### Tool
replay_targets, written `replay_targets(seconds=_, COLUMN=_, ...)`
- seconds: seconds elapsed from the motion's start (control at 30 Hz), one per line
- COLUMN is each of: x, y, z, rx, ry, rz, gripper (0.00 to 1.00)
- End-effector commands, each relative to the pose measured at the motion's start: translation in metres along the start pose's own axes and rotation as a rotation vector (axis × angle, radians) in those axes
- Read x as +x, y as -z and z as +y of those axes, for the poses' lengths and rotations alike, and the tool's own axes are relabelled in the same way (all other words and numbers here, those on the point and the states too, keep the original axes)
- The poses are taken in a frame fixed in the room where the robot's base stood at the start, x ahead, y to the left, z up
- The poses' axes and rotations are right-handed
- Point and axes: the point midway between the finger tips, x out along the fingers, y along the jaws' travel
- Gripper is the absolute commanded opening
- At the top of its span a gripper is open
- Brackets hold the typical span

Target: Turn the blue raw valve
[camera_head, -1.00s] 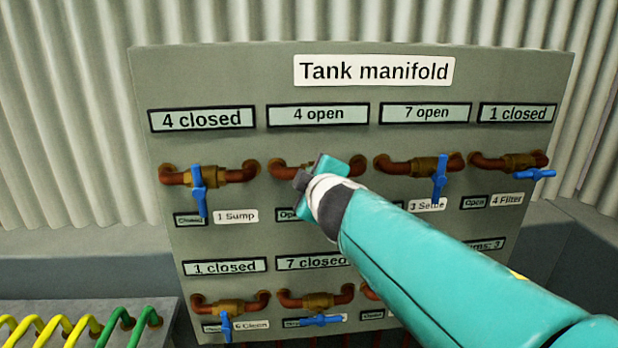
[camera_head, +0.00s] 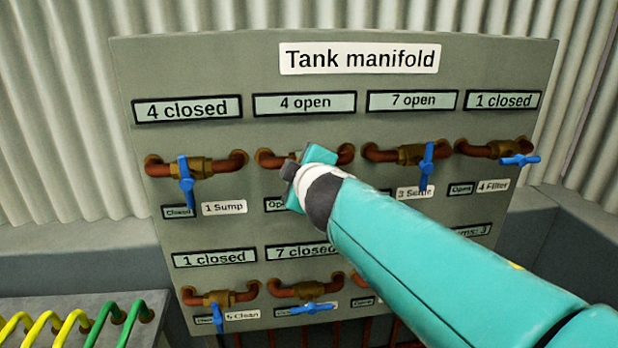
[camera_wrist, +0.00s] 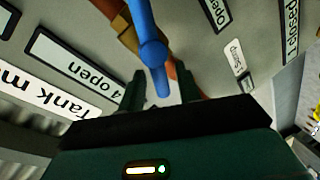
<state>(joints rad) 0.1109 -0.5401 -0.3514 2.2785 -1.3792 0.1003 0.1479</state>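My gripper (camera_head: 300,178) is at the second valve of the top row, under the "4 open" display (camera_head: 304,103). Its two dark green fingers (camera_wrist: 160,92) stand apart in the wrist view. A blue valve handle (camera_wrist: 152,52) reaches down between them, with a gap visible on both sides. This handle is hidden behind my gripper in the head view; part of its copper pipe (camera_head: 268,158) shows. The name label of this valve is covered, so I cannot read whether it is the raw one.
Neighbouring blue handles are at Sump (camera_head: 186,180), Settle (camera_head: 427,165) and Filter (camera_head: 520,160). A lower row has more handles, one turned sideways (camera_head: 312,308). Yellow and green coiled pipes (camera_head: 90,325) stand at the lower left. A corrugated wall is behind the panel (camera_head: 180,65).

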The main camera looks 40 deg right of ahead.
Motion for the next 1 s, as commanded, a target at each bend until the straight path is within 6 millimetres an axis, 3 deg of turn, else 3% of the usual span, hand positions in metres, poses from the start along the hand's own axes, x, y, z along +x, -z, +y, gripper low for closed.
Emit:
replay_targets(seconds=0.8, x=-0.113, y=-0.001, z=0.0, rx=0.004, ry=0.002, rz=0.003, gripper=0.34)
replay_targets(seconds=1.0, x=-0.129, y=-0.001, z=0.0, rx=0.002, ry=0.003, rz=0.0, gripper=0.34)
